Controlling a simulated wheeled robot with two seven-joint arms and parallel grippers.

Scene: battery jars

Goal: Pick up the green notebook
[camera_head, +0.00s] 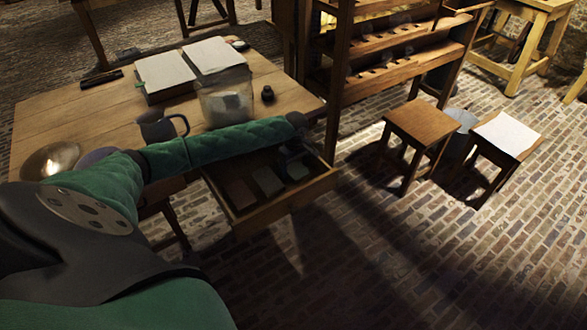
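An open wooden drawer (279,208) sticks out from the front of the wooden table. Several flat, book-like things lie in it: a reddish-brown one (240,194) at left, a grey-green one (268,181) in the middle and a darker one (298,169) at right. The light is dim, so I cannot tell which is the green notebook. My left arm reaches across from the left. My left gripper (291,155) points down over the drawer's right part, near the darker thing. Its fingers are dark and small, and I cannot tell their opening. My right gripper does not show.
The table (60,120) holds an open book (165,73), a glass jar (226,98), a dark mug (158,130), a small bottle (267,93) and a metal bowl (50,160). A wooden shelf (400,45) stands behind. Two stools (422,121) are at right. The brick floor at lower right is clear.

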